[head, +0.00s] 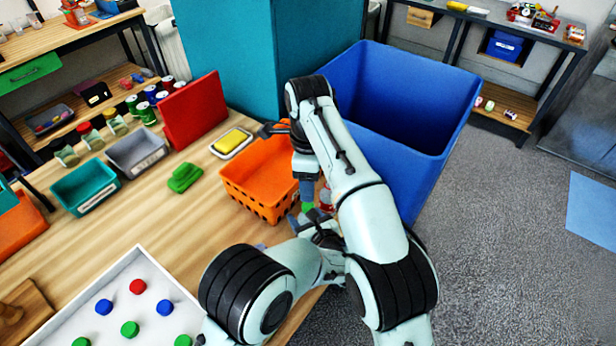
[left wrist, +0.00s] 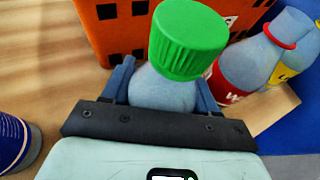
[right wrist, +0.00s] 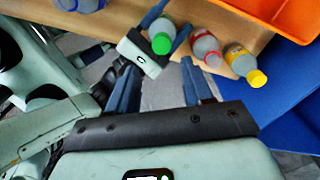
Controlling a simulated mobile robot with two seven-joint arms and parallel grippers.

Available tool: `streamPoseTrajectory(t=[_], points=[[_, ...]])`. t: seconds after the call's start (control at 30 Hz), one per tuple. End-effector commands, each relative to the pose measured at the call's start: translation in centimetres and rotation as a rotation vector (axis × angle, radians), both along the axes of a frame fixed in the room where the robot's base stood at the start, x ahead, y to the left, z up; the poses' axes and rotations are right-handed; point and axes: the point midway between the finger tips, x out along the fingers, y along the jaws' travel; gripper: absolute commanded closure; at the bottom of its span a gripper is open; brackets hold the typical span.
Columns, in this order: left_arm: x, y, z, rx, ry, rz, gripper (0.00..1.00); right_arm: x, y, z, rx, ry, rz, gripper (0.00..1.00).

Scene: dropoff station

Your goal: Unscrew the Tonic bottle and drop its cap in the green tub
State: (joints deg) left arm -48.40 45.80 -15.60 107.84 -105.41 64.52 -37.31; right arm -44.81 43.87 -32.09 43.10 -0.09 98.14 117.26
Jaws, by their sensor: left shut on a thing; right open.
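My left gripper (left wrist: 163,88) is shut on a bottle (left wrist: 165,95) with a ridged green cap (left wrist: 188,40), beside the orange basket. The bottle's label is hidden, so I cannot read its name. The green cap also shows in the right wrist view (right wrist: 160,43) and the head view (head: 308,207). My right gripper (right wrist: 160,72) is open and empty, pointing down from above; the cap lies beyond its fingertips, apparently not between them. A teal-green tub (head: 86,188) stands on the left of the table.
The orange basket (head: 262,178) is just behind. A large blue bin (head: 440,100) stands past the table edge. A white tray (head: 142,262) holds loose caps.

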Motion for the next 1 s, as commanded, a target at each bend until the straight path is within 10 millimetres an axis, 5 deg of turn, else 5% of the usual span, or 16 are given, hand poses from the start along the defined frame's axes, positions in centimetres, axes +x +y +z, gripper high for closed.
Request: streamPoseTrajectory(t=[0.2, 0.4, 0.67, 1.0], points=[[0.0, 0.0, 0.0, 0.000, 0.000, 0.000, 1.00, 0.0, 0.1, 0.3, -0.007, -0.017, -0.481, 0.49], [0.0, 0.0, 0.0, 0.000, 0.000, 0.000, 1.00, 0.1, 0.2, 0.6, -0.006, -0.027, -0.774, 0.49], [0.0, 0.0, 0.0, 0.000, 0.000, 0.000, 1.00, 0.1, 0.2, -0.1, -0.005, -0.027, -0.884, 0.49], [0.0, 0.0, 0.0, 0.000, 0.000, 0.000, 1.00, 0.0, 0.2, -5.0, -0.006, -0.027, -0.882, 0.49]])
